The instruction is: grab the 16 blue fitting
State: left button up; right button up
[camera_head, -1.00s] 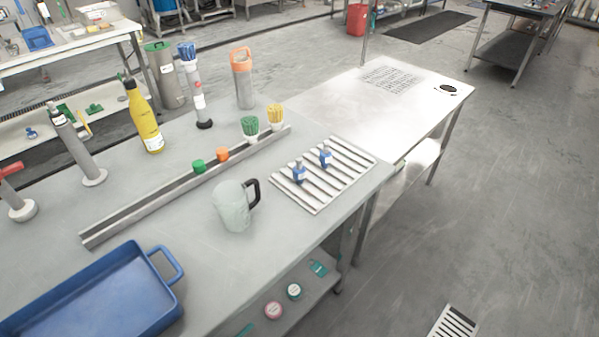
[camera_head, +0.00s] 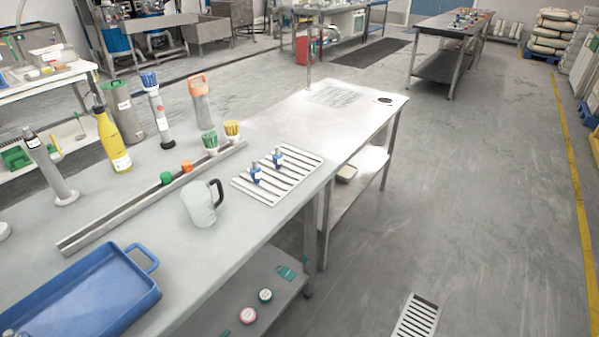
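Two small blue fittings stand upright on a white slatted rack (camera_head: 250,190) near the right end of the grey table. The nearer blue fitting (camera_head: 256,175) is at the left and the farther blue fitting (camera_head: 278,159) is a little to its right. Any number on them is too small to read. Neither of my grippers shows in the head view.
A clear pitcher (camera_head: 199,204) stands left of the rack, with a metal rail (camera_head: 130,213) behind it. A blue tray (camera_head: 85,295) lies at the front left. A yellow bottle (camera_head: 112,140) stands at the back. A lower shelf holds small round items.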

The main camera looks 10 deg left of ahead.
aim_at(256, 171)
jog(key=z, duration=0.15)
jog(key=i, duration=0.8)
jog(key=u, duration=1.5)
